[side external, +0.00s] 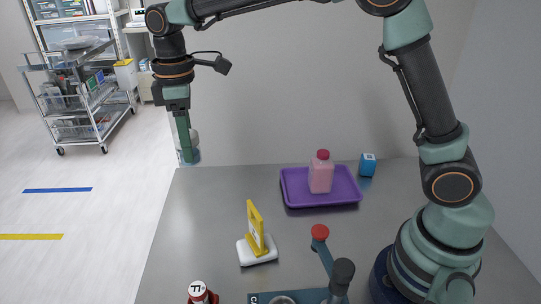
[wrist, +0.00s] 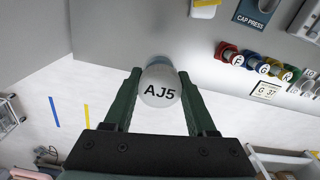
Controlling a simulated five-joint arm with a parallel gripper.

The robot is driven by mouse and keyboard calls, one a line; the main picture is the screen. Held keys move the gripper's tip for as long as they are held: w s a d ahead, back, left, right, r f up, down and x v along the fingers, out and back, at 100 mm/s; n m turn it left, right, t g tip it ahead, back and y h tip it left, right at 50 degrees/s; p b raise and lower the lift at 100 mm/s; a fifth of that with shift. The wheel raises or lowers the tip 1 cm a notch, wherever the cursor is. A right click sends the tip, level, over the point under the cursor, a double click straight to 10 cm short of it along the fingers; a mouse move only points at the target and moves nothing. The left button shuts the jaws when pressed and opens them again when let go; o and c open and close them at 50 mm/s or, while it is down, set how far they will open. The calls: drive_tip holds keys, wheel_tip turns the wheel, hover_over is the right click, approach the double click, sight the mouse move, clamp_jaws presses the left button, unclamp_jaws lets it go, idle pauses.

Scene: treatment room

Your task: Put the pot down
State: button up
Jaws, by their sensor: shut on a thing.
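The pot shows in the wrist view as a round white lid marked AJ5 (wrist: 160,90) with a bluish body behind it. My gripper (wrist: 160,98) is shut on it, with one dark green finger on each side. In the side external view my gripper (side external: 186,150) points down at the left, near the table's back left corner. The pot (side external: 194,140) is partly hidden behind a finger there, with its lower end close to the table edge. I cannot tell whether it touches anything.
A purple tray (side external: 303,201) holds a pink bottle (side external: 321,176); a blue cube (side external: 368,165) is beside it. A yellow upright piece on a white base (side external: 257,250), a lever press (side external: 318,296) and a red jar (side external: 199,294) stand nearer. The table's left part is clear.

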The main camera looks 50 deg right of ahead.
drive_tip(key=w+d, duration=0.3)
drive_tip(key=d, duration=0.7)
drive_tip(key=w+d, duration=0.3)
drive_tip(key=d, duration=0.7)
drive_tip(key=f, duration=2)
drive_tip(key=shift+s+d, duration=0.1)
drive_tip(key=shift+s, duration=0.1)
drive_tip(key=o, duration=1.4)
drive_tip(key=shift+f, duration=0.1)
